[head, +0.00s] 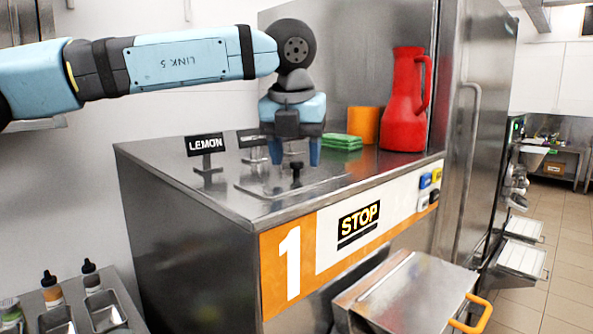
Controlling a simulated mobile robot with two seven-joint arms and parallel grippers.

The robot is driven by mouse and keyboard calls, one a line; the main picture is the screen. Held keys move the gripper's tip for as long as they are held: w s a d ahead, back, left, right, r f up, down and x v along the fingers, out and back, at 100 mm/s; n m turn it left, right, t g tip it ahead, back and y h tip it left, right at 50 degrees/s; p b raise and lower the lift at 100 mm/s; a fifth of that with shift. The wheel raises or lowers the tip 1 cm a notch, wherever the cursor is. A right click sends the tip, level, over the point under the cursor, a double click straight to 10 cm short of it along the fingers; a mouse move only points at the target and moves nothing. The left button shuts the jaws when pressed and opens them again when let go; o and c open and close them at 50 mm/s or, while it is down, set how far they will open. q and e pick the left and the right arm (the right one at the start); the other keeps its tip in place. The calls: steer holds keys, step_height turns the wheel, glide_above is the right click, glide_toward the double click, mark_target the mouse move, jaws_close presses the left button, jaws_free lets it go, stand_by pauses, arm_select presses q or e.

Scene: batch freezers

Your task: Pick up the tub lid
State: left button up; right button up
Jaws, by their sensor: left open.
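The tub lid (322,184) looks like a flat steel plate with a black knob (296,172) standing up from it. It lies on the steel top of the freezer marked 1 in the head view. My left gripper (295,158) points straight down over the lid. Its two blue fingers are open and apart, with the knob showing just below and between them. I cannot tell whether the fingertips reach down beside the knob. My right gripper is not in view.
A LEMON sign (205,144) and another sign (251,138) stand left of the gripper. Green cloths (341,142), an orange container (364,125) and a red jug (404,105) stand behind right. Bottles (51,288) and steel pans (103,310) are at lower left.

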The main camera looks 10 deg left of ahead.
arm_select(q)
steer(key=shift+w+f, duration=0.2)
steer(key=shift+f, duration=0.3)
steer(key=c, duration=1)
steer(key=shift+r, duration=0.15)
jaws_close()
